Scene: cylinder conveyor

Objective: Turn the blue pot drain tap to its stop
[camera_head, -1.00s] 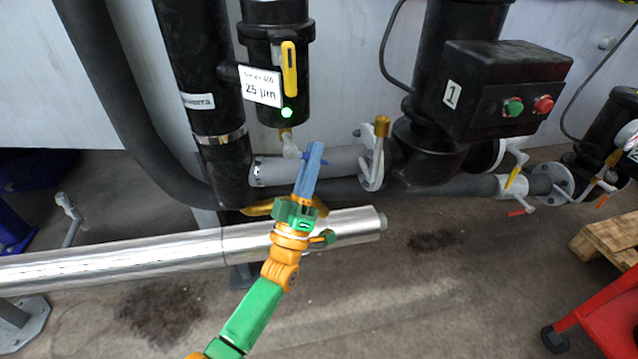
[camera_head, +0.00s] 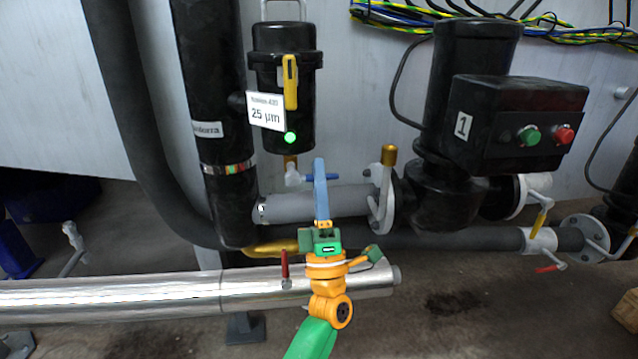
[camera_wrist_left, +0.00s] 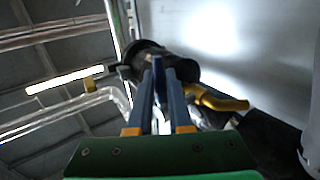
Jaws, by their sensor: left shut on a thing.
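The black filter pot (camera_head: 280,97) hangs at upper centre with a white "25 µm" label and a lit green lamp. Below it is a small pale drain valve (camera_head: 293,177) whose blue tap handle (camera_head: 335,178) lies about level, pointing right. My left gripper (camera_head: 319,166) reaches up from below with its long blue fingers across the handle. In the left wrist view, the fingers (camera_wrist_left: 158,82) are shut on the blue tap handle (camera_wrist_left: 158,68), with the dark pot behind. The fingers hide the handle's middle. My right gripper is not in view.
A shiny metal pipe (camera_head: 130,294) with a red-handled valve (camera_head: 285,268) runs across in front, below the tap. A grey pipe (camera_head: 345,200) lies just behind my fingers. A black pump box (camera_head: 500,128) with green and red buttons stands right.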

